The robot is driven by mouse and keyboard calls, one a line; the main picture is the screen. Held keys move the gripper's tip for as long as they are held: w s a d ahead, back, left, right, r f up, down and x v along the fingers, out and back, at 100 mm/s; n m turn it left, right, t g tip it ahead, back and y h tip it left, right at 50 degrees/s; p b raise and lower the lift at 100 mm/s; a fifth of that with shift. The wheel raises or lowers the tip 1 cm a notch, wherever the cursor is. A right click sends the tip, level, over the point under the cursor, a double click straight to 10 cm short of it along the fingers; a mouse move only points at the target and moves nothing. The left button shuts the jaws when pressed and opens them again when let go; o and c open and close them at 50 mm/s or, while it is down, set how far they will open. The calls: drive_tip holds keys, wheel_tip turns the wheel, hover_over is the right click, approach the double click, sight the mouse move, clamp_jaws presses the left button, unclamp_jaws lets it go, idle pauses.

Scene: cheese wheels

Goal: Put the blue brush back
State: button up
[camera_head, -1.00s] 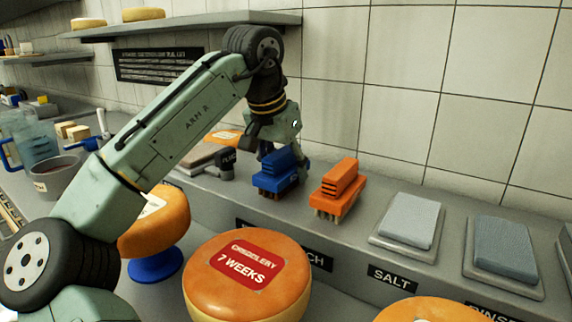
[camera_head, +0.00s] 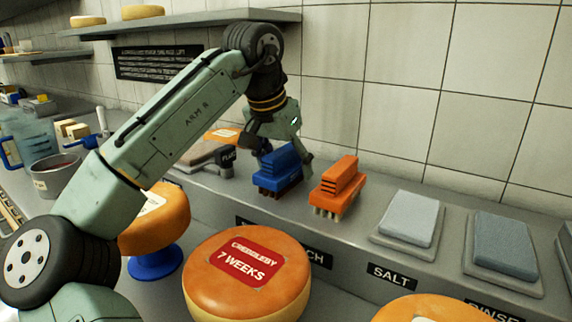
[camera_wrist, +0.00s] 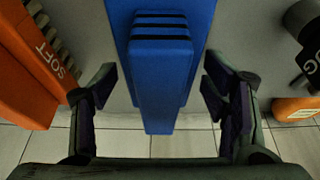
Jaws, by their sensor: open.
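The blue brush (camera_head: 279,172) stands bristles down on the grey ledge, left of the orange brush (camera_head: 338,187). My gripper (camera_head: 282,150) is at the blue brush, just behind and above it in the head view. In the wrist view the blue brush (camera_wrist: 162,65) lies between the two open fingers of my gripper (camera_wrist: 161,88), with a gap on each side. The fingers do not touch it there. The orange brush, marked SOFT, shows at the left edge of the wrist view (camera_wrist: 30,65).
A grey pad (camera_head: 410,217) and a darker pad (camera_head: 503,247) sit on trays to the right. A cheese wheel (camera_head: 246,276) labelled 7 WEEKS stands in front of the ledge. A dark plug-like tool (camera_head: 224,160) is left of the blue brush. The tiled wall (camera_head: 400,120) is close behind.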

drive_tip(key=v, duration=1.2)
drive_tip(key=shift+s+f, duration=0.1)
